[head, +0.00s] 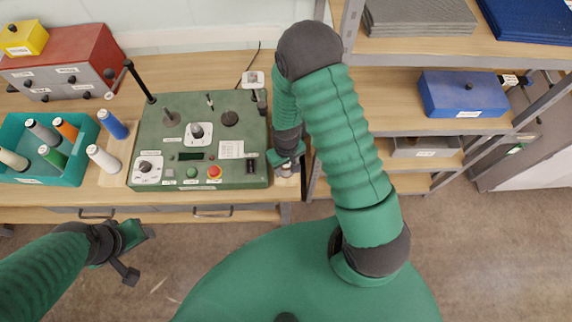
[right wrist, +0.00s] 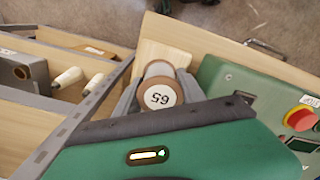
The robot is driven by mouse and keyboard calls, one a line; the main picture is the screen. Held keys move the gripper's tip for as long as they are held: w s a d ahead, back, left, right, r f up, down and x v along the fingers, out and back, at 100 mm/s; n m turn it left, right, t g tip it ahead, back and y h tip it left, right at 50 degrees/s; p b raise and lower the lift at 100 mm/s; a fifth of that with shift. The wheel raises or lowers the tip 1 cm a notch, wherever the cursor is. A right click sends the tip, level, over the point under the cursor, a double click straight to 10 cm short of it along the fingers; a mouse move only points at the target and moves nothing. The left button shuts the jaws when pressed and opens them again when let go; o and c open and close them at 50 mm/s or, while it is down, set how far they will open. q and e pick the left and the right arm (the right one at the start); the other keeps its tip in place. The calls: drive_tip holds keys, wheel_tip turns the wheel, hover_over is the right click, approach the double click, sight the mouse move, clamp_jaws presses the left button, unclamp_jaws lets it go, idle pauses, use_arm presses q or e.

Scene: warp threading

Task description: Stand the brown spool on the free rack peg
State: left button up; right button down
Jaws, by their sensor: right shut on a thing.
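The brown spool (right wrist: 158,96), with a round white end label reading 65, sits between the fingers of my right gripper (right wrist: 158,92) in the right wrist view. In the head view my right gripper (head: 287,167) is at the right end of the bench, just right of the green control panel, and mostly hides the spool. A pale wooden block (right wrist: 172,54) lies beyond the spool in the wrist view; I cannot tell whether they touch. I cannot make out a free rack peg. My left gripper (head: 128,247) is open and empty, in front of the bench.
The green control panel (head: 180,118) has knobs and a red button. Blue (head: 113,124) and white (head: 103,158) spools stand left of it, near a teal bin (head: 30,175) holding several spools. Metal-framed shelves (head: 395,76) rise at the right, close to my right arm.

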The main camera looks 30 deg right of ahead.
drive_tip(key=c, duration=0.6)
unclamp_jaws()
drive_tip(key=shift+f, duration=0.1)
wheel_tip(320, 180, up, 17)
drive_tip(key=b, duration=0.2)
drive_tip(key=shift+s+a+f+t+b, duration=0.65)
drive_tip(key=shift+s+a+f+b, duration=0.6)
drive_tip(key=shift+b, duration=0.45)
drive_tip(key=shift+s+a+f+t+b, duration=0.65)
drive_tip(key=shift+s+a+f+b, duration=0.55)
drive_tip(key=shift+b, duration=0.45)
